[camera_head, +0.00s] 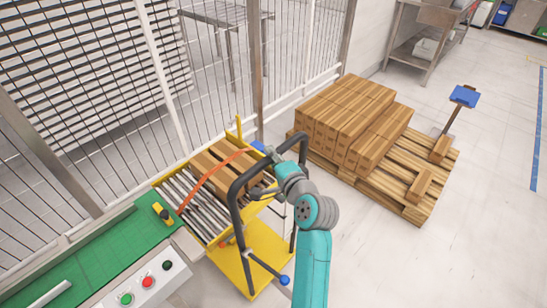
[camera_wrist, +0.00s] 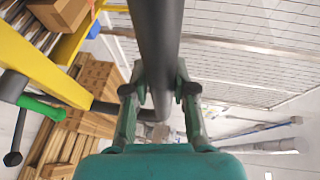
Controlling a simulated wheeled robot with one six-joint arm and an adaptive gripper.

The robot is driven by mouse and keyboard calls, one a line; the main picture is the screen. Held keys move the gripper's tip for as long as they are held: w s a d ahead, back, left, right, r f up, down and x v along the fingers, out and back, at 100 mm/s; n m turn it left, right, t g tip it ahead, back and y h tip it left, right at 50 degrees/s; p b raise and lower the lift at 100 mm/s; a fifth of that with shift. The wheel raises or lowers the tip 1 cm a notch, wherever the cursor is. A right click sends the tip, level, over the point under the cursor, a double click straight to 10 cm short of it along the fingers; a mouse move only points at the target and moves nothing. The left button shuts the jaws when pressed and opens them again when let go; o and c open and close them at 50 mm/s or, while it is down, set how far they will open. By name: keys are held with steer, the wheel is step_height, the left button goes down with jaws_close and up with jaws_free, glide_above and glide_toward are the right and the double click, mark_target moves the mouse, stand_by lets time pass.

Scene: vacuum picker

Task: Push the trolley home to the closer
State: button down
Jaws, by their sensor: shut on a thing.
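The yellow trolley (camera_head: 240,262) stands at the end of a green conveyor belt (camera_head: 105,250), which may be the closer. I cannot tell whether the two touch. Brown boxes (camera_head: 218,162) lie on the trolley's roller deck under an orange strap. The trolley's dark push handle (camera_head: 237,205) rises on the near right side. My gripper (camera_head: 272,160) is at the handle's upper part. In the wrist view my gripper (camera_wrist: 160,92) has its fingers either side of the dark handle bar (camera_wrist: 157,40) and is shut on it.
A pallet (camera_head: 405,205) with stacked boxes (camera_head: 350,115) and a blue-topped post (camera_head: 464,96) stands to the right. A wire fence (camera_head: 210,70) runs behind the trolley. A control box (camera_head: 145,282) with green and red buttons sits beside the belt. Floor at lower right is clear.

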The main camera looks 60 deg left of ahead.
steer(key=shift+s+a, duration=0.1)
steer(key=shift+a, duration=0.05)
steer(key=c, duration=0.9)
jaws_free()
steer(key=shift+a, duration=0.1)
steer(key=v, duration=1.2)
